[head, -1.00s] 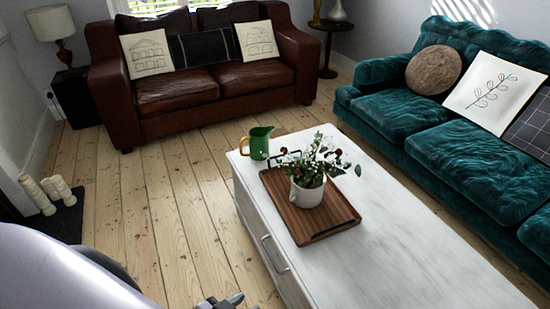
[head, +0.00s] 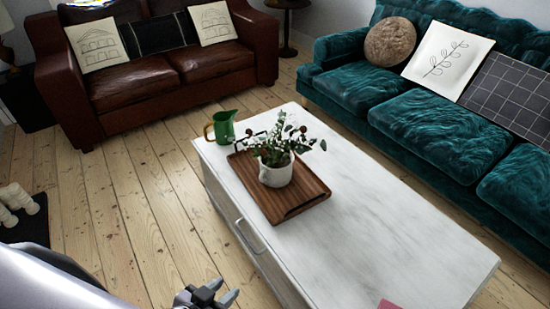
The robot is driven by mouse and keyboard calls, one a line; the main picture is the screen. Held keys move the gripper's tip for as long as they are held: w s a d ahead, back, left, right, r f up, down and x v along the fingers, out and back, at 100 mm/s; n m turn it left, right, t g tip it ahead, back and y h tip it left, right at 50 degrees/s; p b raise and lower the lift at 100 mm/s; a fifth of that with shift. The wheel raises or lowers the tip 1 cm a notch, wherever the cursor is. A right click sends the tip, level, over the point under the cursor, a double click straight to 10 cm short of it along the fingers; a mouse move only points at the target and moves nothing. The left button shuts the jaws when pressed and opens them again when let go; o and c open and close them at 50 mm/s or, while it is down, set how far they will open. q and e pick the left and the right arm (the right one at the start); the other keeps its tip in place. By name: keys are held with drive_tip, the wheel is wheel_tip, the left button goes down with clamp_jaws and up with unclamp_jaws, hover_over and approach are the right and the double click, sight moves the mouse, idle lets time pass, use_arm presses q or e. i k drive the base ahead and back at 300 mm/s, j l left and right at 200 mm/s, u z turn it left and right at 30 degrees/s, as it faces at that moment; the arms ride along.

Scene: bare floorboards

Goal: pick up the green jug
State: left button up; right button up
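The green jug (head: 223,127) stands upright near the far left corner of the white coffee table (head: 405,245). Its tan handle is on its left side and its spout points right. My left gripper (head: 222,297) is at the bottom of the head view, in front of the table's near left side and well apart from the jug. Its two fingers are spread with nothing between them. My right gripper is not in the frame.
A wooden tray (head: 307,204) holding a white pot (head: 276,174) with a leafy plant sits just right of the jug. A pink item (head: 388,304) shows at the bottom edge. A brown leather sofa (head: 130,91) and a teal sofa (head: 430,125) flank the table. Bare floorboards (head: 130,200) lie left of it.

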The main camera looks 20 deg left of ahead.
sight(219, 131)
drive_tip(key=u, duration=0.9)
drive_tip(key=i+j+u, duration=0.1)
drive_tip(key=u, duration=0.85)
drive_tip(key=i, duration=3.6)
drive_tip(key=i+z, duration=0.1)
drive_tip(key=i, duration=0.4)
drive_tip(key=i+j+z, duration=0.1)
drive_tip(key=i, duration=0.45)
